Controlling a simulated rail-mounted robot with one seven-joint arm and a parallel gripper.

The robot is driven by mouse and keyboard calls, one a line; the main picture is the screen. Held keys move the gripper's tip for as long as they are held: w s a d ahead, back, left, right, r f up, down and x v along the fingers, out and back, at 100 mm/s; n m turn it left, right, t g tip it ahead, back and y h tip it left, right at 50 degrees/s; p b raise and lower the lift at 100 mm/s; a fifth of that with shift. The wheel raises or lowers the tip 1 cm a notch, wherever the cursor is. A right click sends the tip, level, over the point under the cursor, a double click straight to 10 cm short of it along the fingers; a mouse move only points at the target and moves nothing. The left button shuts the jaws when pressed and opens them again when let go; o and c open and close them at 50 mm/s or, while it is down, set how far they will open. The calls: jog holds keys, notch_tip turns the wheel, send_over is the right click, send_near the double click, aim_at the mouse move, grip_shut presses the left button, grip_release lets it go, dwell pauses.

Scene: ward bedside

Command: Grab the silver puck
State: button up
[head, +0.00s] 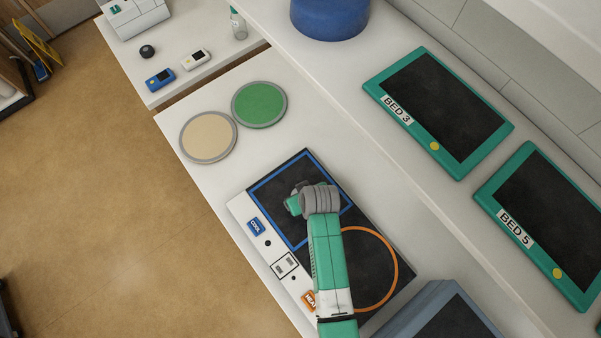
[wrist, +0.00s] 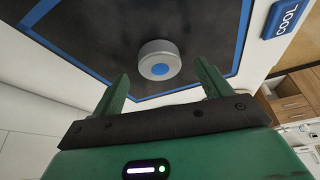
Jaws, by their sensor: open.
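The silver puck (wrist: 159,59) shows in the wrist view as a short grey cylinder with a blue dot on its face. It sits on the dark panel (wrist: 100,40) inside the blue outlined square, near one edge of it. My gripper (wrist: 161,74) is open, its two green fingers spread to either side of the puck in that picture. I cannot tell whether the puck is between the fingers or beyond them. In the head view my gripper (head: 297,202) is over the blue square (head: 275,187), and my arm hides the puck.
An orange ring (head: 396,270) marks the panel's other half. Cream (head: 208,138) and green (head: 259,104) discs lie farther along the white counter. A raised shelf with the BED 3 (head: 440,110) and BED 5 (head: 545,220) trays runs along the right. A grey-blue case (head: 425,307) stands at the bottom.

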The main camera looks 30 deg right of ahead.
jog(key=x, duration=0.2)
jog(key=shift+w+f, duration=0.2)
jog(key=shift+f, duration=0.1)
jog(key=shift+r, duration=0.1)
jog(key=c, duration=1.4)
jog(key=shift+r, duration=0.45)
jog(key=v, duration=0.3)
jog(key=s, duration=0.5)
jog(key=s+b, duration=0.1)
jog(key=s, duration=0.4)
jog(key=s+a+r, duration=0.1)
jog(key=s, duration=0.3)
jog(key=shift+s+a+r, duration=0.1)
jog(key=shift+s+r, duration=0.05)
jog(key=shift+s, duration=0.25)
